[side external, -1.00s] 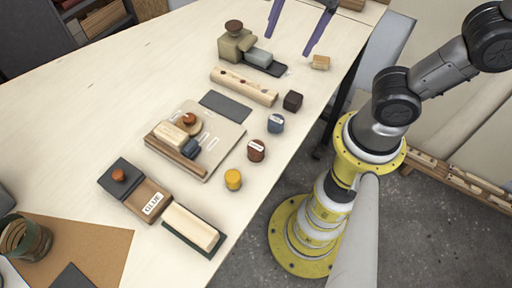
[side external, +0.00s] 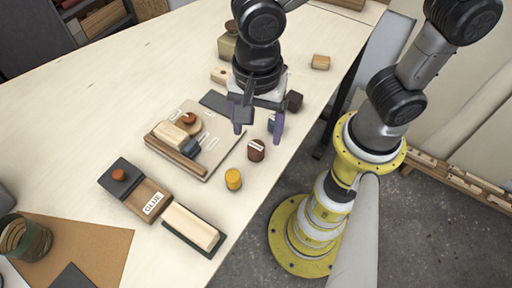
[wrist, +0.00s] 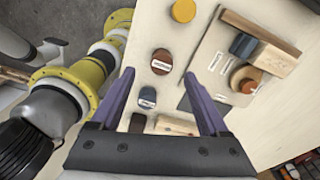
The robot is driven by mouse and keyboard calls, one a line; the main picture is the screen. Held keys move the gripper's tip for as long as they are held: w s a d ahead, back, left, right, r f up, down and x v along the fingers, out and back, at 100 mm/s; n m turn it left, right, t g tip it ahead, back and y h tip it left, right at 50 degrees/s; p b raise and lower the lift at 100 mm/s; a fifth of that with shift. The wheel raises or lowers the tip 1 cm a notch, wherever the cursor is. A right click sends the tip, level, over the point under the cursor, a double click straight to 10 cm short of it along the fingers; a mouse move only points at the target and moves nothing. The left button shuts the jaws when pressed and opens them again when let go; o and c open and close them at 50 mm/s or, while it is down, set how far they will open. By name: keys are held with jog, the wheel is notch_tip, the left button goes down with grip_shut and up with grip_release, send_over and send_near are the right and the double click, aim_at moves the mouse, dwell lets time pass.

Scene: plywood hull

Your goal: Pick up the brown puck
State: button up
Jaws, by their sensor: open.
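The brown puck (side external: 256,150) is a short reddish-brown cylinder with a white label on top, standing on the pale table just in front of my gripper. In the wrist view the brown puck (wrist: 161,62) lies just ahead of the gap between the fingertips. My gripper (side external: 257,131) points down, with its two purple fingers spread and nothing held. In the wrist view my gripper (wrist: 158,74) also shows its fingers wide apart, with the blue puck (wrist: 147,98) between them, nearer the palm. My gripper partly hides that puck in the side view.
A yellow puck (side external: 233,179) stands nearer the camera. Left of the brown puck is a board (side external: 225,150) with wooden blocks and a blue piece. A dark block (side external: 295,100) stands behind right. A cream block on a dark base (side external: 192,229) lies at the near edge.

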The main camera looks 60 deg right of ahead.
aim_at(256, 147)
jog(key=shift+w+f, duration=0.15)
jog(key=shift+f, duration=3.15)
grip_shut()
